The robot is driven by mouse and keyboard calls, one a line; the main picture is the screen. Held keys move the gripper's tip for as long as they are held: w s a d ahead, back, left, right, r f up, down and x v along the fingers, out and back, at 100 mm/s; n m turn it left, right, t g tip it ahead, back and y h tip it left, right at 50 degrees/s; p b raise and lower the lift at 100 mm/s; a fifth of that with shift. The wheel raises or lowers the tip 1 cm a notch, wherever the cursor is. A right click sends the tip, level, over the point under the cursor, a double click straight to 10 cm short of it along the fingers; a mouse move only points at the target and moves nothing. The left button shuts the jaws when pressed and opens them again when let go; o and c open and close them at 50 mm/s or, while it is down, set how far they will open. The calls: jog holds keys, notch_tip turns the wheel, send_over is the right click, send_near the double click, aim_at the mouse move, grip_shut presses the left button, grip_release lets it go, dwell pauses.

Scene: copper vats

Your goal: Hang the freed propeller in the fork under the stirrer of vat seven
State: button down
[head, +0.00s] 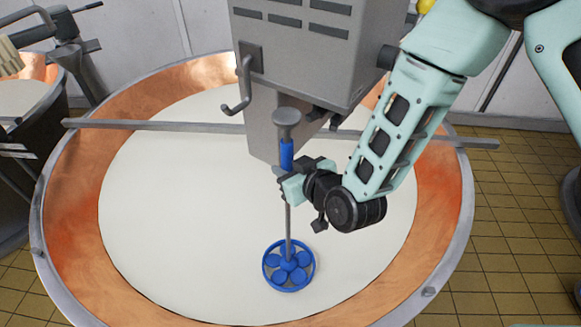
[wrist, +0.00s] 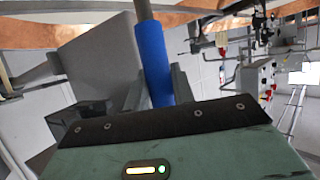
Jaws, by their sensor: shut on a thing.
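The propeller (head: 289,222) hangs upright in my gripper, with a grey knob on top, a blue sleeve, a thin shaft and a blue ringed wheel at the bottom. The wheel is over the white liquid; I cannot tell whether it touches. My gripper (head: 287,178) is shut on the shaft at the blue sleeve, which also shows between the fingers in the wrist view (wrist: 154,62). The grey stirrer (head: 300,45) stands over the copper vat (head: 75,215). Dark prongs, apparently the fork (head: 325,119), show under its housing, right of the knob and partly hidden.
A grey bar (head: 180,125) crosses the vat behind the propeller. A bent hook (head: 242,90) sticks out at the stirrer's left. Another vat (head: 30,110) stands at the left edge. Tiled floor (head: 510,220) is clear at the right.

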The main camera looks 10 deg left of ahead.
jog(key=shift+s+a+r, duration=0.15)
jog(key=shift+s+r, duration=0.1)
jog(key=shift+r, duration=0.3)
jog(key=shift+s+d+r+p, duration=0.1)
jog(key=shift+s+r+p, duration=0.7)
jog(key=shift+r, duration=0.85)
jog(key=shift+s+d+r+p, duration=0.1)
jog(key=shift+s+r+p, duration=0.3)
jog(key=shift+r+p, duration=1.05)
jog(key=shift+s+r+p, duration=0.6)
jog(key=shift+r+p, duration=0.05)
jog(key=shift+r, duration=1.25)
notch_tip(320, 180, up, 20)
jog(key=p, duration=0.5)
send_over(284, 143)
jog(key=s+d, duration=0.5)
jog(key=s, duration=0.1)
jog(key=shift+w+r, duration=0.15)
jog(key=shift+r, duration=0.35)
